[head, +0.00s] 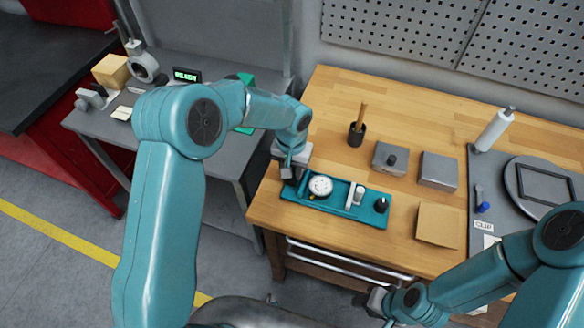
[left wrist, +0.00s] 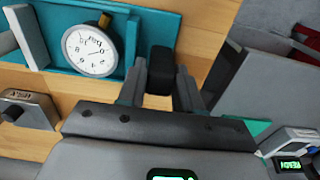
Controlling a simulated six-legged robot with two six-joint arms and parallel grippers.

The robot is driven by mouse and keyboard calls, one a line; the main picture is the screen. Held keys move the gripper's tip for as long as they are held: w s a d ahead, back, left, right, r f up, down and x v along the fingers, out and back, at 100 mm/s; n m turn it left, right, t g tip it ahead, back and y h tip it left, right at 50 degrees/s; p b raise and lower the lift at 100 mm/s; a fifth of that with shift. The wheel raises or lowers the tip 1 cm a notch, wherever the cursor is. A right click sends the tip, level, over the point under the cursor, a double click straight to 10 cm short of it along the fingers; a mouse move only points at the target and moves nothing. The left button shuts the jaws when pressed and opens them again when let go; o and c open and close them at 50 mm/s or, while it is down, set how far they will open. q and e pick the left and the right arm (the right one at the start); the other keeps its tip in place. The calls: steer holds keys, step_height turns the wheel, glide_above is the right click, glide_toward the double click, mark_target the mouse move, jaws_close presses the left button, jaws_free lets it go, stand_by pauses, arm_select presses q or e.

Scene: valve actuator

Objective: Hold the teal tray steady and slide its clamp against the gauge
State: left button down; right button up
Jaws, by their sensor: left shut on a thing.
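The teal tray (head: 332,210) lies on the wooden bench near its front left edge. A white round-faced gauge (head: 320,186) sits in its left part; the gauge also shows in the left wrist view (left wrist: 90,52). The pale grey upright clamp (head: 357,195) stands to the right of the gauge, with a gap between them. A black knob (head: 381,205) is at the tray's right end. My left gripper (left wrist: 160,80) is shut on the black grip (left wrist: 160,68) at the tray's left end. My right gripper (head: 378,302) is low before the bench, apart from the tray; its jaws are unclear.
Behind the tray are a black cup with a wooden handle (head: 357,131) and two grey blocks (head: 390,158) (head: 438,171). A tan square (head: 438,225) lies right of the tray. A grey mat (head: 476,178) holds a round plate and a white cylinder.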

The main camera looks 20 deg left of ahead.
mark_target(360, 189)
stand_by(1.0)
steer(key=shift+o, duration=0.5)
steer(key=w+a+r+m+t+y, duration=0.1)
steer(key=w+a+r+m, duration=0.2)
steer(key=a+m, duration=0.1)
steer(key=w+a+r+m+t+y, duration=0.2)
steer(key=w+a+r+m, duration=0.1)
steer(key=a+m, duration=0.1)
steer(key=w+a+r+m+t+y, duration=0.2)
steer(key=w+a+r+m, duration=0.1)
steer(key=a+m, duration=0.1)
steer(key=shift+w+a+r+m, duration=0.1)
steer(key=shift+r+m, duration=0.05)
steer(key=shift+m, duration=0.55)
steer(key=w+m+t, duration=0.1)
steer(key=m, duration=0.1)
steer(key=w+r+m+t, duration=0.1)
steer(key=m, duration=0.1)
steer(key=w+r+m+t+h, duration=0.1)
steer(key=m, duration=0.2)
steer(key=shift+r, duration=0.2)
steer(key=w+d+r+m+t+h, duration=0.4)
steer(key=d+m+t, duration=0.1)
steer(key=m, duration=0.5)
steer(key=shift+m+h, duration=0.3)
steer(key=x, duration=1.1)
steer(key=shift+w+a+f, duration=0.15)
steer(key=shift+a+f, duration=0.1)
steer(key=shift+f, duration=0.3)
